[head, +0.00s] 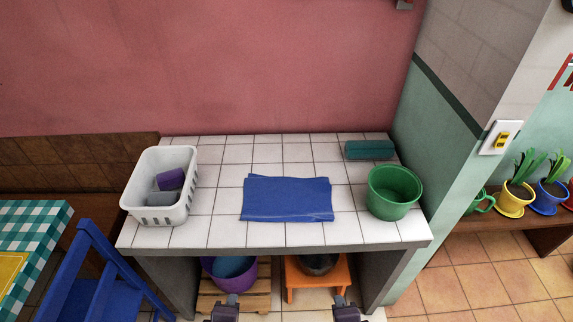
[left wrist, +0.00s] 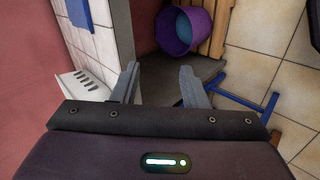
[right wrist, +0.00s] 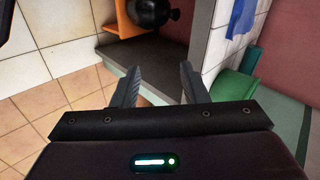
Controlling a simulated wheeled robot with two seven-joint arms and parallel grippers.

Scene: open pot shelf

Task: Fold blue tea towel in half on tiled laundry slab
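The blue tea towel (head: 287,198) lies flat near the middle of the white-tiled laundry slab (head: 222,232). It is a wide rectangle, with slightly offset layers showing along its front edge, as if doubled over. Part of it also shows in the left wrist view (left wrist: 77,12) and the right wrist view (right wrist: 241,18). My left gripper (head: 229,307) is in front of and below the slab's front edge, open and empty in the left wrist view (left wrist: 160,80). My right gripper (head: 343,306) is likewise low in front, open and empty in the right wrist view (right wrist: 159,80). Neither touches the towel.
A white basket (head: 160,212) with cloths stands on the slab's left. A green tub (head: 393,195) and a teal block (head: 370,150) are on its right. A purple bucket (head: 240,275) and an orange stool (head: 322,278) are underneath. A blue folding chair (head: 100,285) stands left.

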